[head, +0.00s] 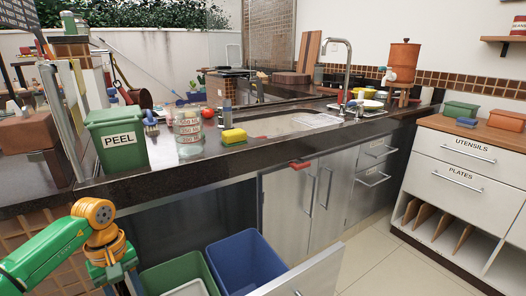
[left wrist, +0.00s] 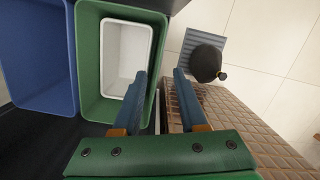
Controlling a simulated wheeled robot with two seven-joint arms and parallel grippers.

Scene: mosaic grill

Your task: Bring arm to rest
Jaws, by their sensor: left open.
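My left arm (head: 45,252), green with an orange joint, comes in at the lower left of the head view. My left gripper shows in the left wrist view (left wrist: 160,72), its two blue fingers apart with nothing between them. It points down beside a green bin (left wrist: 88,70), with one finger over the bin's edge region. In the head view the fingertips are cut off by the bottom edge. My right arm and gripper are in neither view.
The green bin (head: 169,279) and a blue bin (head: 246,262) stand in an open pull-out below the dark counter (head: 210,165). A white container (left wrist: 125,60) sits inside the green bin.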

